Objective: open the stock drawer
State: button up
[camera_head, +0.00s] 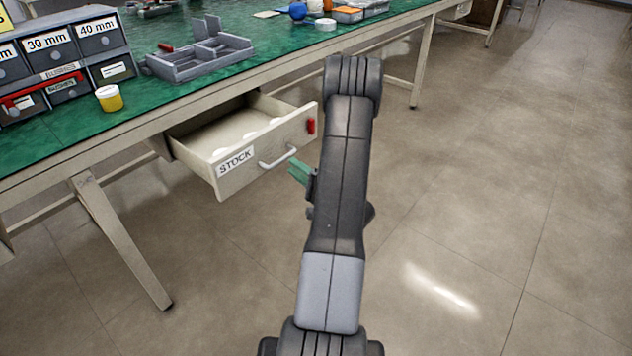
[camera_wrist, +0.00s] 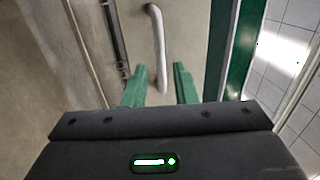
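The stock drawer (camera_head: 262,147) is pulled out from under the green-topped bench, with its pale inside showing. Its front carries a STOCK label (camera_head: 236,161), a red patch (camera_head: 311,126) and a bar handle (camera_head: 278,159). My gripper has green fingers (camera_head: 299,171) just in front of the handle's right end. In the wrist view, the fingers (camera_wrist: 161,84) are apart, and the handle (camera_wrist: 157,45) runs into the gap between them without visibly being clamped. I cannot tell whether a finger touches it. Part of my gripper is hidden behind my arm in the head view.
The bench (camera_head: 135,120) has a leg (camera_head: 122,240) left of the drawer. On top are grey labelled bins (camera_head: 60,60), a yellow-labelled jar (camera_head: 109,98) and a grey divided tray (camera_head: 200,58). The floor (camera_head: 480,180) to the right is clear.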

aim_at(283, 157)
jog(key=p+v, duration=0.1)
jog(key=v, duration=0.7)
jog(key=shift+s+d, duration=0.1)
jog(key=b+x, duration=0.2)
jog(key=x, duration=1.2)
jog(key=shift+d, duration=0.15)
dwell(0.4)
